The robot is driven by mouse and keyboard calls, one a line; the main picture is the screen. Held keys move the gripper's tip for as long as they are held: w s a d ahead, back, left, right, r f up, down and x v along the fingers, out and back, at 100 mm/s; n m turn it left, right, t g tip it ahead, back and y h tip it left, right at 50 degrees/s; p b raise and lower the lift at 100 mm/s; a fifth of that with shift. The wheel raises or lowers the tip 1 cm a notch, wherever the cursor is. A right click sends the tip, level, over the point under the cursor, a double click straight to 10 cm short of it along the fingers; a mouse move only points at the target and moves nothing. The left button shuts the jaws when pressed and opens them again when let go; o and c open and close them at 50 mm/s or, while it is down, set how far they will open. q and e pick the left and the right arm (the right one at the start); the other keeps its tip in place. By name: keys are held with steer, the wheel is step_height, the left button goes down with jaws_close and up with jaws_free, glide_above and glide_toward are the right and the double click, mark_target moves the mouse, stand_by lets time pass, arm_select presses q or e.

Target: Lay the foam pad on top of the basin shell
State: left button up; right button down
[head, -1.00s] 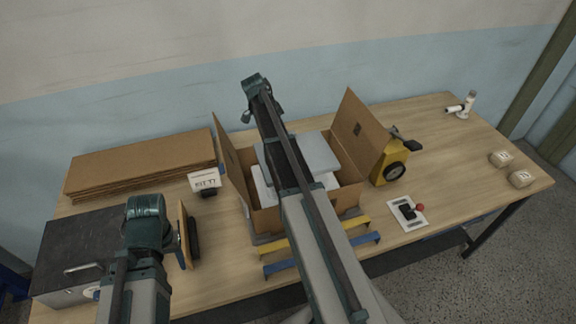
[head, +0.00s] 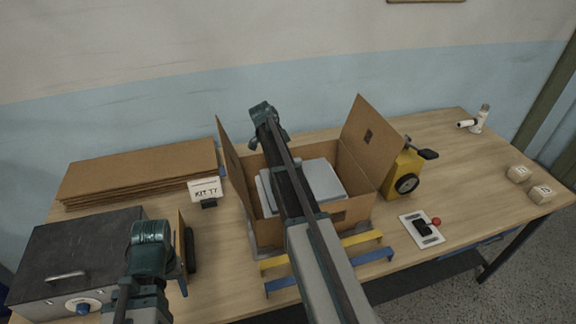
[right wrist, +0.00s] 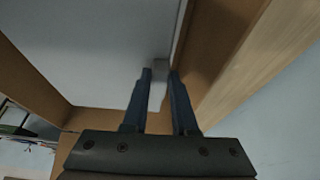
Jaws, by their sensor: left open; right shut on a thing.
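An open cardboard box (head: 355,215) holds a pale grey slab, which looks like the foam pad (head: 324,180). It lies about level inside the walls. A similar pale layer shows at its left; I cannot tell whether this is the basin shell, which is otherwise hidden. My right arm crosses over the box and hides its gripper in the head view. In the right wrist view my right gripper (right wrist: 160,74) is shut on the pad's edge beside a cardboard wall; the pad's grey face (right wrist: 95,50) fills the left. My left gripper (head: 151,262) is open at the lower left, its fingertips unclear.
A dark-topped case (head: 75,250) and flat cardboard sheets (head: 140,170) lie left. A KIT 77 sign (head: 205,190) stands beside the box. A yellow tool (head: 405,175), a switch plate (head: 421,229) and blue and yellow bars (head: 330,270) are nearby. The table's right side has free room.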

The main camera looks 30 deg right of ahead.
steer(key=shift+f, duration=0.1)
steer(key=shift+f, duration=0.1)
steer(key=shift+f+b, duration=0.45)
steer(key=shift+f, duration=0.1)
steer(key=c, duration=0.7)
jaws_free()
steer(key=shift+r, duration=0.1)
steer(key=shift+r+p, duration=0.75)
steer(key=shift+p, duration=0.1)
steer(key=p+v, duration=1)
steer(key=v, duration=0.1)
steer(key=shift+a+r+p, duration=0.25)
steer(key=shift+a+p, duration=0.05)
